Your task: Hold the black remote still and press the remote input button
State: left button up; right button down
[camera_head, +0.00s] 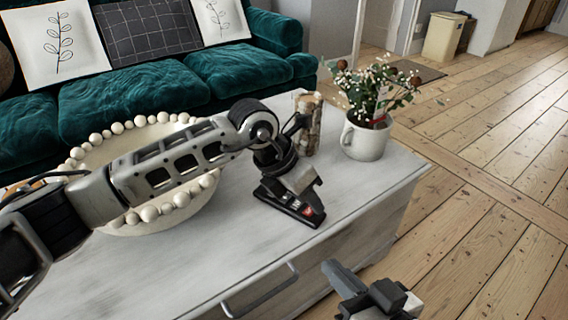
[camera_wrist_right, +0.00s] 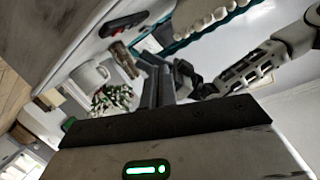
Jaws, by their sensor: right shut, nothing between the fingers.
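The black remote (camera_head: 305,214) lies on the pale table top, with a small red mark near its right end. It also shows in the right wrist view (camera_wrist_right: 125,23). My left gripper (camera_head: 303,182) hangs over the remote and covers part of it in the head view; I cannot tell whether it touches it or whether its jaws are open. My right gripper (camera_head: 365,293) is shut and empty, in front of the table's right end, lower in the picture than the remote and apart from it. Its fingers also show in the wrist view (camera_wrist_right: 158,88). The remote's individual buttons are too small to make out.
A beaded cream bowl (camera_head: 150,213) stands left of the remote, partly behind my left arm. Birch logs (camera_head: 309,125) and a white mug of flowers (camera_head: 364,141) stand behind it. A teal sofa (camera_head: 235,72) is at the back. The table's front has a drawer handle (camera_head: 262,291).

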jog(key=shift+w, duration=0.2)
jog(key=c, duration=1.3)
grip_release()
jog(key=shift+w, duration=0.15)
jog(key=o, duration=0.7)
jog(key=shift+c, duration=0.2)
jog(key=m+g+y, duration=0.3)
jog(key=m+g, duration=0.3)
jog(key=m, duration=2.1)
send_near(321, 218)
pick_arm(q)
jog(key=w+a+t+y, duration=0.1)
jog(key=w+a+y, duration=0.1)
jog(key=w+a, duration=0.2)
jog(key=shift+w+r, duration=0.3)
jog(key=shift+r, duration=0.15)
pick_arm(e)
jog(key=x, duration=0.9)
